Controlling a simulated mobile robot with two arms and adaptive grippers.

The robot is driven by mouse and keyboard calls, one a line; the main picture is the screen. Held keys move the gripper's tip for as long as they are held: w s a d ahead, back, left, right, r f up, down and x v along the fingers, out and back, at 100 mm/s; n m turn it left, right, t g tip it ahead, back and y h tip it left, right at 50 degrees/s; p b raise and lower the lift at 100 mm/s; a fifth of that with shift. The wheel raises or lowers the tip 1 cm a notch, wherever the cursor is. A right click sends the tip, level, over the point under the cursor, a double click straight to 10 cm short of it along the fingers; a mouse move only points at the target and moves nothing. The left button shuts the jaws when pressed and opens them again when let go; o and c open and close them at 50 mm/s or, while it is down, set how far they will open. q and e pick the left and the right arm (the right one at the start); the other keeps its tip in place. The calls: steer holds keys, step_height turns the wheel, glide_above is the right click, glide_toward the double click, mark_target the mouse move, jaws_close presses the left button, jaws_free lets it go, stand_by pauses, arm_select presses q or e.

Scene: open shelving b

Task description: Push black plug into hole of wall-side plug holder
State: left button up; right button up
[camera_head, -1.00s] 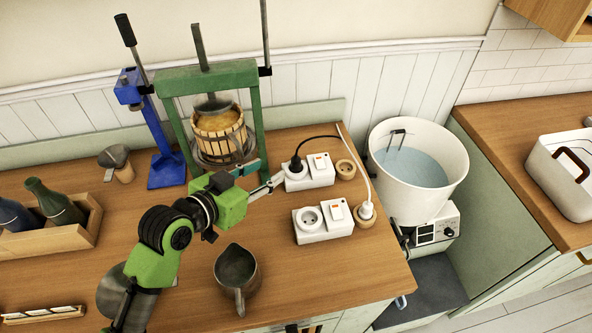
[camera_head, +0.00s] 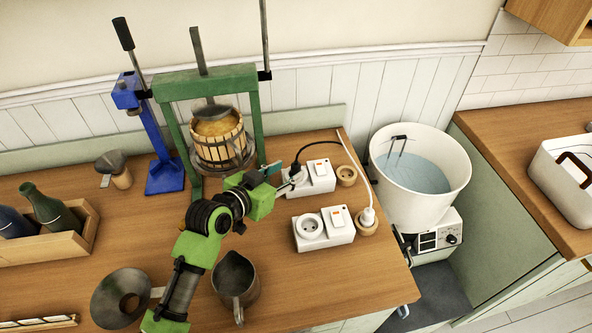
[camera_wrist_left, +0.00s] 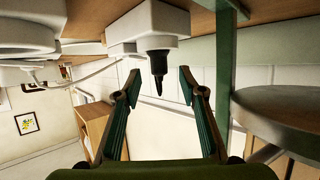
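The black plug (camera_head: 295,168) with its black cord sits in the socket of the far white socket box (camera_head: 320,178). In the left wrist view the black plug (camera_wrist_left: 158,68) sticks out of the white box (camera_wrist_left: 145,28). My left gripper (camera_head: 280,175) is open just left of the plug; in the wrist view its fingers (camera_wrist_left: 160,88) stand apart, either side of the plug's line. Whether they touch it I cannot tell. The wall-side plug holder (camera_head: 346,175), a round wooden piece with an empty-looking hole, stands right of the far box. My right gripper is not in view.
The near socket box (camera_head: 323,232) has an empty socket. A white plug (camera_head: 367,216) stands in the near wooden holder (camera_head: 366,230). The green-framed press (camera_head: 255,105) rises close behind my left gripper. A metal jug (camera_head: 235,280) stands near my arm; a white bucket (camera_head: 420,175) is right.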

mark_target(293, 167)
arm_select(q)
steer(key=shift+w+d, duration=0.25)
steer(key=p+x, duration=0.1)
steer(key=x, duration=0.2)
steer(key=shift+w+d+r+p, duration=0.1)
steer(key=shift+r+p, duration=0.05)
steer(key=shift+p, duration=0.15)
steer(key=shift+w+d+f, duration=0.3)
steer(key=shift+w, duration=0.2)
jaws_close()
